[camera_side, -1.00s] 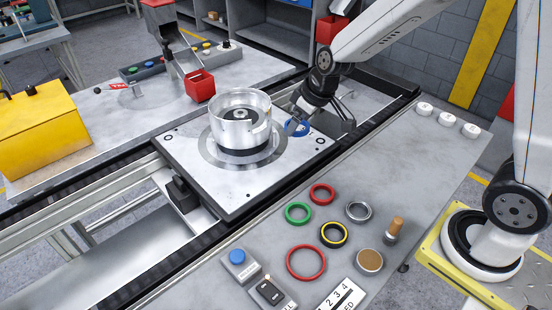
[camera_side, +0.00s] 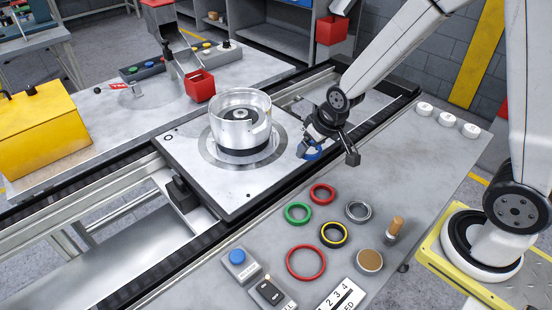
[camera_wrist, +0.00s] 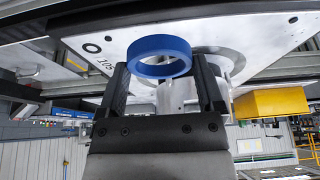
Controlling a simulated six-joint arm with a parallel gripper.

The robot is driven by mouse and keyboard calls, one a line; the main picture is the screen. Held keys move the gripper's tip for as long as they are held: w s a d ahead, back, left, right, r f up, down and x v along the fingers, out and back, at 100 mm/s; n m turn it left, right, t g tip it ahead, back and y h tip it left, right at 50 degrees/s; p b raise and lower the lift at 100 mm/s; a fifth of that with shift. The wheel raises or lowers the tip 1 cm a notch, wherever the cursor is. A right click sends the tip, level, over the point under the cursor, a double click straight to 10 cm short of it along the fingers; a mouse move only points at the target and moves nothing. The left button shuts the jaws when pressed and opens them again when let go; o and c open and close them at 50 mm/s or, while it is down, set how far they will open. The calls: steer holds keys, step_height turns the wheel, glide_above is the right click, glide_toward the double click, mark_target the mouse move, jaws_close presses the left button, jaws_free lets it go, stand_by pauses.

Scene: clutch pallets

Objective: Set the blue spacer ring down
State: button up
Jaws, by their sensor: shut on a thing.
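The blue spacer ring (camera_side: 312,153) is held in my gripper (camera_side: 306,147) near the right corner of the pallet plate (camera_side: 225,200) in the side view. In the wrist view the ring (camera_wrist: 160,46) sits between the two black fingers of my gripper (camera_wrist: 160,68), which are shut on it. The ring looks tilted in the side view. I cannot tell whether it touches the plate. A silver clutch housing (camera_side: 240,125) stands upright in the middle of the plate.
On the grey bench lie a green ring (camera_side: 298,213), red rings (camera_side: 322,194) (camera_side: 305,262), a black and yellow ring (camera_side: 334,235) and a silver ring (camera_side: 359,212). A wooden-handled tool (camera_side: 395,230) stands nearby. The bench's upper right part is mostly clear.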

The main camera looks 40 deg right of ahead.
step_height(320, 180, up, 7)
steer(key=s+a+n+g+y, duration=0.2)
steer(key=s+a+n+g, duration=0.2)
steer(key=s+a+n, duration=0.7)
steer(key=s+a+n+g+y, duration=0.25)
steer(key=s+a+n, duration=0.35)
steer(key=n, duration=0.9)
steer(key=shift+g+h, duration=0.45)
steer(key=shift+w+a+f, duration=0.2)
steer(key=shift+f, duration=0.75)
steer(key=shift+w+a+f, duration=0.15)
steer(key=shift+w+f, duration=0.05)
steer(key=shift+f, duration=0.7)
steer(key=shift+w+a+f, duration=0.2)
steer(key=shift+f, duration=0.75)
steer(key=shift+f, duration=2.2)
steer(key=shift+f, duration=0.1)
